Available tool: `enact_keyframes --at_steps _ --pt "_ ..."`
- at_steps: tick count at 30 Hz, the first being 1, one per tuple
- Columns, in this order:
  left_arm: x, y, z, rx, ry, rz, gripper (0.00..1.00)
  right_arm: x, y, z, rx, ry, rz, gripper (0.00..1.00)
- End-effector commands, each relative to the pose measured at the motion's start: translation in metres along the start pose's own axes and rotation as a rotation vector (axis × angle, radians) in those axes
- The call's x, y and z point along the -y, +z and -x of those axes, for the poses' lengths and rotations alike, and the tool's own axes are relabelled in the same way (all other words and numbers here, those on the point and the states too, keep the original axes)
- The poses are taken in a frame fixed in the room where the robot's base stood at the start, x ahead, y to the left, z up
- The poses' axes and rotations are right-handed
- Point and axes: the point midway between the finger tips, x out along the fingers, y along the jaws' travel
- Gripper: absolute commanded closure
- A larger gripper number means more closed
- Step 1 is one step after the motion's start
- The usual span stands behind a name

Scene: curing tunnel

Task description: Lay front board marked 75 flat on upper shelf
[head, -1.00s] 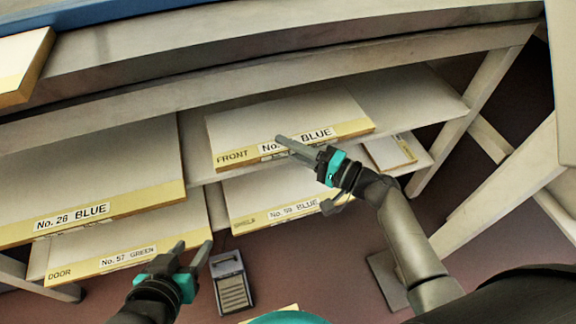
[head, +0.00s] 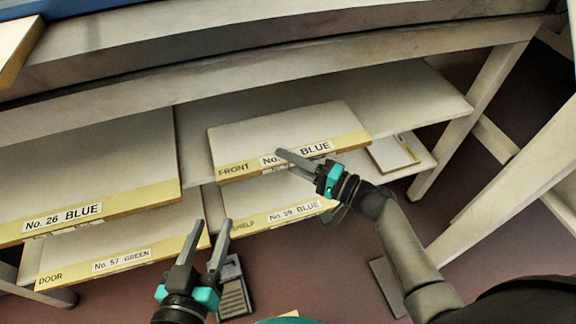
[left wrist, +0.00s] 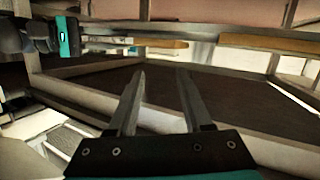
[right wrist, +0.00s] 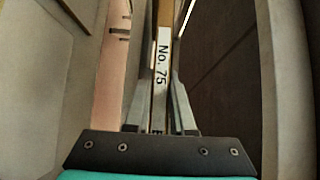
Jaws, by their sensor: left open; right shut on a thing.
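The front board (head: 285,125) lies on the upper shelf (head: 410,100), its yellow front edge reaching the shelf's front edge. Its label reads FRONT, No., BLUE in the head view; the number is covered by my right gripper. In the right wrist view the board's edge (right wrist: 161,75) reads No. 75. My right gripper (head: 282,154) is shut on that front edge. My left gripper (head: 212,222) is open and empty, in front of the shelves, left of the front board. It also shows open in the left wrist view (left wrist: 162,72).
Board No. 26 BLUE (head: 100,170) lies left on the upper shelf. Below are door board No. 57 GREEN (head: 155,246) and board No. 59 BLUE (head: 270,200). A small dark-grey device (head: 234,295) stands on the floor. The upper shelf is bare to the right.

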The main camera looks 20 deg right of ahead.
Motion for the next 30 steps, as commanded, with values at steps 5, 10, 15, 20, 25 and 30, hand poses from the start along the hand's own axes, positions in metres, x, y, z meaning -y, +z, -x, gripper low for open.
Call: enact_keyframes --at_steps 5,10,15,20,25,30 --pt "-0.008 -0.003 0.004 -0.102 0.02 0.025 0.5 -0.01 0.0 -0.001 0.001 -0.005 0.002 1.0" --pt "-0.012 -0.007 0.007 -0.156 0.027 0.036 0.5 -0.014 0.0 -0.001 0.001 -0.005 0.003 1.0" --pt "-0.012 -0.009 0.008 -0.164 0.028 0.038 0.5 -0.014 0.0 -0.001 0.001 -0.005 0.003 1.0" --pt "-0.012 -0.009 0.008 -0.163 0.028 0.038 0.5 -0.014 0.0 -0.001 0.001 -0.005 0.003 1.0" --pt "-0.012 -0.008 0.008 -0.163 0.028 0.038 0.5 -0.018 0.0 0.0 0.0 0.0 0.0 0.7" --pt "-0.012 -0.008 0.008 -0.162 0.028 0.038 0.5 -0.018 0.0 0.0 0.0 0.0 0.0 0.51"
